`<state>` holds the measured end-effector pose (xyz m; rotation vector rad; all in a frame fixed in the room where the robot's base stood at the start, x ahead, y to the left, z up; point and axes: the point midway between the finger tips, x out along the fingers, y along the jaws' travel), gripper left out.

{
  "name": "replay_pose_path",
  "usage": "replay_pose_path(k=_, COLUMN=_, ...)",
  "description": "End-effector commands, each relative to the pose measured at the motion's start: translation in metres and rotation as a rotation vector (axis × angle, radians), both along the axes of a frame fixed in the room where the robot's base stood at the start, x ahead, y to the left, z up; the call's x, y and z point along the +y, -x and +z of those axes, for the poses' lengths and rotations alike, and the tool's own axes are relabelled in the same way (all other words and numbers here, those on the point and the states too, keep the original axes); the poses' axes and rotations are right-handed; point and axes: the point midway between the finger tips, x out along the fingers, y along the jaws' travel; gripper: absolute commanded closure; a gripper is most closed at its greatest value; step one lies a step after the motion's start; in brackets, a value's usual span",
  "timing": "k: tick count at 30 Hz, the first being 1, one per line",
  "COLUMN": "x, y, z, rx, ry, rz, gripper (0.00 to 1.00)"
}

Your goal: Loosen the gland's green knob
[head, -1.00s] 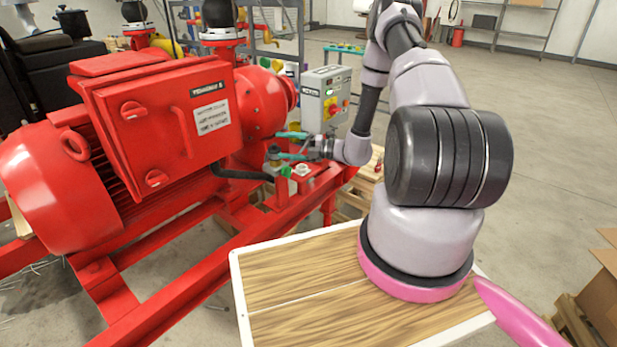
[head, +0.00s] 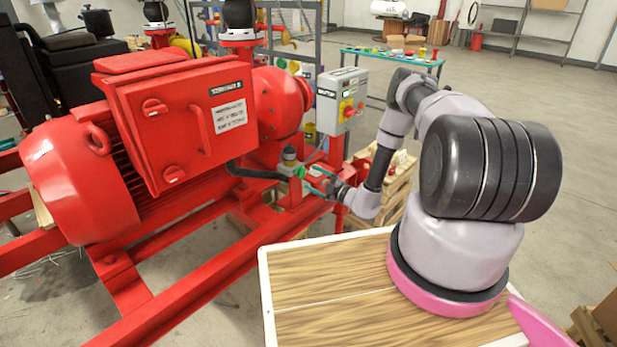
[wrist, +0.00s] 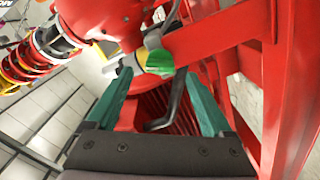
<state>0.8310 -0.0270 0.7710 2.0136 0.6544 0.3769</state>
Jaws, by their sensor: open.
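The gland's green knob (wrist: 159,63) shows in the wrist view ahead of my gripper, centred between the two teal fingers. In the head view the green knob (head: 300,172) is small, on the end of the gland fitting (head: 289,156) beside the red pump. My gripper (head: 318,180) is just to the right of the knob, with its fingers apart. In the wrist view my gripper (wrist: 158,92) is open and empty, its fingertips short of the knob. A black cable (wrist: 172,105) runs below the knob.
The red motor (head: 80,180) and its red frame (head: 215,290) fill the left. A grey control box (head: 341,100) stands behind my gripper. In the wrist view a red beam (wrist: 225,38) passes close on the right. Open floor lies at far right.

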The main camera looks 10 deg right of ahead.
Motion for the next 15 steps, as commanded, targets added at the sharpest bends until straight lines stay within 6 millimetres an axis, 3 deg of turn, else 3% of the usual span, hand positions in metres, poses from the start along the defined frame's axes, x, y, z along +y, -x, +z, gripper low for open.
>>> replay_pose_path(k=6, x=0.016, y=-0.02, z=0.0, rx=0.0, ry=0.001, rz=0.001, gripper=0.15)
replay_pose_path(k=15, x=0.018, y=-0.025, z=0.0, rx=0.0, ry=0.0, rz=0.0, gripper=0.15)
